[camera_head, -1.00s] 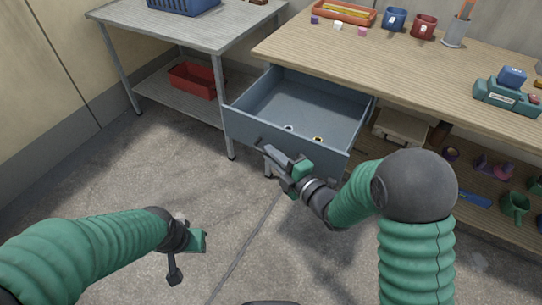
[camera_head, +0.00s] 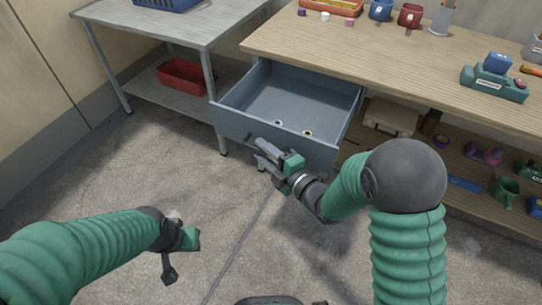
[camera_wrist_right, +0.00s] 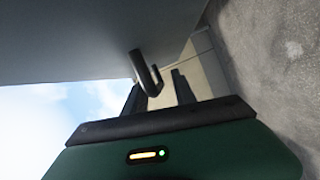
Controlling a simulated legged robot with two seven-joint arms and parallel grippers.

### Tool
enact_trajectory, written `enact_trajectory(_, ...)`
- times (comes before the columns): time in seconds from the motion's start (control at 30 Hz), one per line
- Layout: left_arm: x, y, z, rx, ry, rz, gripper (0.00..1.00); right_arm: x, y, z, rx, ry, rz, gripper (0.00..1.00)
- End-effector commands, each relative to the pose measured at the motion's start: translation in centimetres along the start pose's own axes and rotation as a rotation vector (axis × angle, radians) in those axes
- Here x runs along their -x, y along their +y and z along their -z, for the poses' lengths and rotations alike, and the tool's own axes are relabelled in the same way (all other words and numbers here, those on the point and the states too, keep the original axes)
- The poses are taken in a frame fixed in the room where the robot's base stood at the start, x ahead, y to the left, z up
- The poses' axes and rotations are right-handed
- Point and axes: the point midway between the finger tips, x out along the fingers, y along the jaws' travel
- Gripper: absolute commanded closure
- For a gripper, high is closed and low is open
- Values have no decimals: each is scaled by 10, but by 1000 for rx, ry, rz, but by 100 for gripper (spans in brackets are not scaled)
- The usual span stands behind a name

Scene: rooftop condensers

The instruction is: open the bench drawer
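The grey-blue bench drawer (camera_head: 235,122) stands pulled well out from under the wooden bench top, its inside showing. Two small rings, one pale (camera_head: 278,123) and one yellowish (camera_head: 307,133), lie on its floor. The dark drawer handle (camera_head: 249,138) is on its front and shows in the right wrist view (camera_wrist_right: 146,70). My right gripper (camera_head: 260,155) is just in front of the drawer front, close to the handle. Its two fingers (camera_wrist_right: 160,90) are apart, with the handle near the left one; contact is unclear. My left gripper (camera_head: 178,258) hangs low over the floor, away from the drawer.
The wooden bench (camera_head: 400,62) carries mugs, an orange tray (camera_head: 331,8) and a green tool (camera_head: 494,84). A case (camera_head: 391,117) and other items sit on its lower shelf. A metal table (camera_head: 185,28) with a red bin (camera_head: 183,75) stands left. Floor before the drawer is clear.

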Motion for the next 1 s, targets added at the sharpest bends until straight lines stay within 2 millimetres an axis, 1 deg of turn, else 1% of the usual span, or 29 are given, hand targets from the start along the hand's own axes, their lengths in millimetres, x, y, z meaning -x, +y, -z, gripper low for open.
enact_trajectory(0.07,4,0,1,0,0,0,64,8,2,0,0,-1,0,68)
enact_trajectory(0.17,10,0,2,0,0,0,64,28,4,0,-2,-4,2,68)
enact_trajectory(0.47,28,0,7,0,0,0,64,117,2,-2,-6,-9,4,68)
enact_trajectory(0.5,50,0,11,0,-1,0,64,120,10,0,-6,-4,9,68)
enact_trajectory(0.6,75,0,18,0,1,0,64,130,10,0,-6,-2,10,68)
enact_trajectory(0.7,92,0,22,0,1,0,64,141,8,1,-8,-4,8,68)
enact_trajectory(0.83,98,0,23,0,0,0,64,160,2,-1,-4,-5,5,68)
enact_trajectory(0.9,100,0,24,0,0,0,64,166,0,-1,-3,-4,4,68)
enact_trajectory(1.0,99,0,23,0,0,0,64,168,-1,-2,-1,-4,2,68)
